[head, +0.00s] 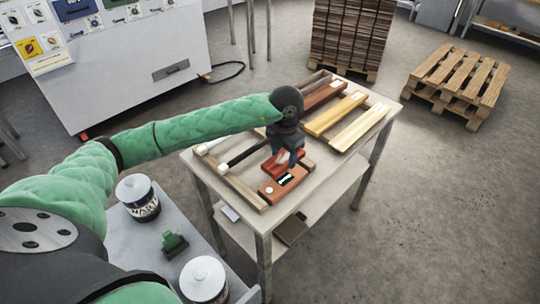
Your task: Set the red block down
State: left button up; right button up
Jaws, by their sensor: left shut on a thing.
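My left gripper (286,160) reaches in from the left, over the near part of the work table (225,172), pointing down. It is shut on the red block (299,156), which is partly hidden by the fingers. Just below and in front of the fingers lies an orange-red piece (268,192) with a white dot and a dark window. I cannot tell whether the held block touches the table or that piece. My right gripper is not in view.
Brown and yellow boards (336,113) lie at the table's back right. White jars (137,196) and a green item (174,243) stand on a grey surface in front. A pallet (457,80) stands at right.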

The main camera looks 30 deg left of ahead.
pick_arm(q)
jog(key=d+r, duration=0.2)
jog(key=d, duration=0.1)
jog(key=d+r, duration=0.1)
jog(key=d, duration=0.1)
jog(key=shift+s, duration=0.2)
